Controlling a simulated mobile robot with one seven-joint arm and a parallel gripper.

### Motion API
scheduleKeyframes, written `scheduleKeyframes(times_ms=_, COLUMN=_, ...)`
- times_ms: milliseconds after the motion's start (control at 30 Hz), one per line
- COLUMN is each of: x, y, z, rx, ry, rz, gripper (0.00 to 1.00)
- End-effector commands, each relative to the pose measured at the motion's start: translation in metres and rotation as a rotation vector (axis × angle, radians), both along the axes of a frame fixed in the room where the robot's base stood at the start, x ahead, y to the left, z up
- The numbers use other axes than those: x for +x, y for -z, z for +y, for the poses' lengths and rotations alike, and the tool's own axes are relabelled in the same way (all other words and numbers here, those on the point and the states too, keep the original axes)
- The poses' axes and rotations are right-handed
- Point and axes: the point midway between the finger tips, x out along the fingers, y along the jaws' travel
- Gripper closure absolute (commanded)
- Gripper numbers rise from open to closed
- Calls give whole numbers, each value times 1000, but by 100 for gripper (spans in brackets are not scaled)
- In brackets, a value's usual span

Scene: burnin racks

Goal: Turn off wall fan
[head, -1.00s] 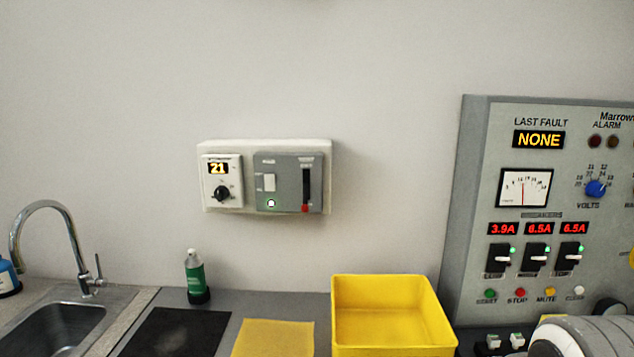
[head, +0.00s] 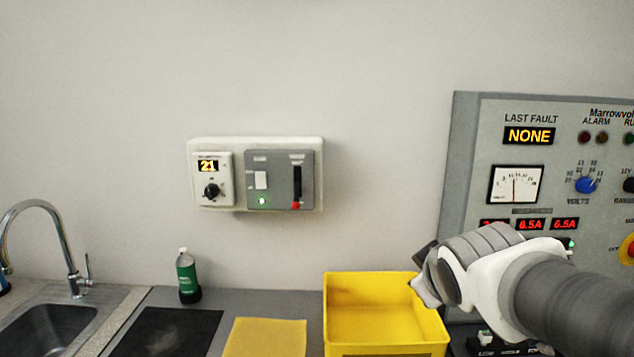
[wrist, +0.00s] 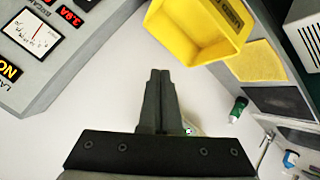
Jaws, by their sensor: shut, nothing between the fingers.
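A white wall box (head: 255,143) carries a thermostat reading 21 (head: 211,180) on the left and a grey switch plate (head: 280,160) on the right. The plate has a white rocker (head: 261,180), a lit green lamp (head: 262,201) and a black slot with a red-tipped slider (head: 295,205) at its bottom. Labels are too small to read. My gripper (head: 426,285) is right of the box and lower, beside the yellow bin. In the wrist view my gripper (wrist: 160,73) is shut and empty; the green lamp (wrist: 188,131) shows beside it, the rest of the box mostly hidden.
A yellow bin (head: 385,349) stands on the counter near my gripper. A grey control panel (head: 465,150) stands at the right, partly behind my arm. A green bottle (head: 188,280), yellow cloth (head: 265,338) and sink faucet (head: 70,245) are further left. The wall between is clear.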

Motion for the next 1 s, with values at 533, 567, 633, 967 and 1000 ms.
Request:
scheduleKeyframes(times_ms=533, x=168, y=-44, z=171, rx=-562, ry=-856, rz=-699, gripper=100)
scheduleKeyframes(times_ms=567, x=170, y=-44, z=180, rx=-576, ry=-890, rz=-738, gripper=100)
scheduleKeyframes(times_ms=633, x=172, y=-45, z=198, rx=-603, ry=-957, rz=-827, gripper=100)
scheduleKeyframes(times_ms=967, x=169, y=-45, z=232, rx=-643, ry=-1078, rz=-1019, gripper=100)
scheduleKeyframes(times_ms=1000, x=169, y=-45, z=232, rx=-644, ry=-1079, rz=-1023, gripper=100)
